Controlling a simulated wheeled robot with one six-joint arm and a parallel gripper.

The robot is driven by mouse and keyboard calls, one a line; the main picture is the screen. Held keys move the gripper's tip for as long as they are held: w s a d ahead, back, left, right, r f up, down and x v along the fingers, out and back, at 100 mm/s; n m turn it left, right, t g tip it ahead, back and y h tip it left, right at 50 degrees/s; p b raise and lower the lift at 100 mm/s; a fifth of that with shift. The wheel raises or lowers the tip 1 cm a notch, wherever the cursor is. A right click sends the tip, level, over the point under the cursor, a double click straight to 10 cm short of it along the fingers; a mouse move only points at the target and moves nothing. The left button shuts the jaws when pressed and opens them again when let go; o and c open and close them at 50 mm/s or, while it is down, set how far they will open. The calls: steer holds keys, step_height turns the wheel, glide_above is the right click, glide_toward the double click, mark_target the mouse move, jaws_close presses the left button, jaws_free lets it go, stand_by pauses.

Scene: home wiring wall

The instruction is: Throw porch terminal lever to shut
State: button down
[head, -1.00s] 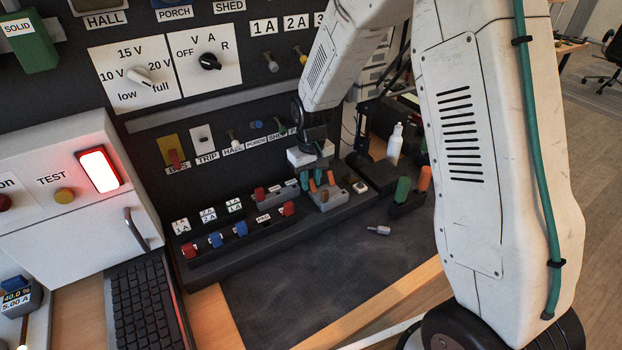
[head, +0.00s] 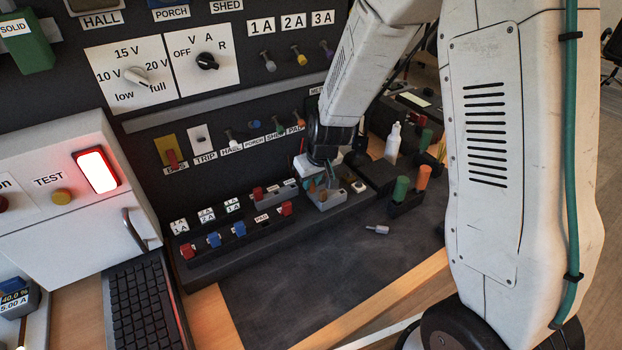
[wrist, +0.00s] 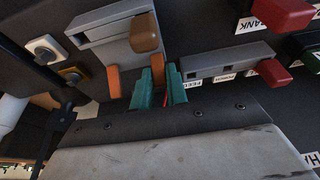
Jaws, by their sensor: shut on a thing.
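A grey terminal block (head: 331,201) stands on the dark ledge at the foot of the wall panel. In the wrist view the block (wrist: 105,22) carries a brown lever (wrist: 144,32) and an orange lever (wrist: 114,82). My gripper (wrist: 160,84) has teal fingers closed around another orange lever (wrist: 156,66) beside these. In the head view my gripper (head: 318,182) reaches down onto the block and hides most of the levers. A PORCH label (wrist: 228,76) shows by the neighbouring grey block (wrist: 228,59). I cannot tell which label belongs to the held lever.
A row of red and blue levers (head: 214,239) lies left on the ledge. A red lever (wrist: 274,74) sits close right of my fingers in the wrist view. A white bottle (head: 393,143) and green and orange handles (head: 401,189) stand to the right. The dark mat is mostly clear.

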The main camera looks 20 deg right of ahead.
steer(key=shift+s+t, duration=0.15)
steer(key=shift+t, duration=0.35)
steer(key=c, duration=1.7)
jaws_free()
steer(key=shift+a, duration=0.1)
steer(key=shift+r, duration=0.1)
steer(key=shift+v, duration=3.85)
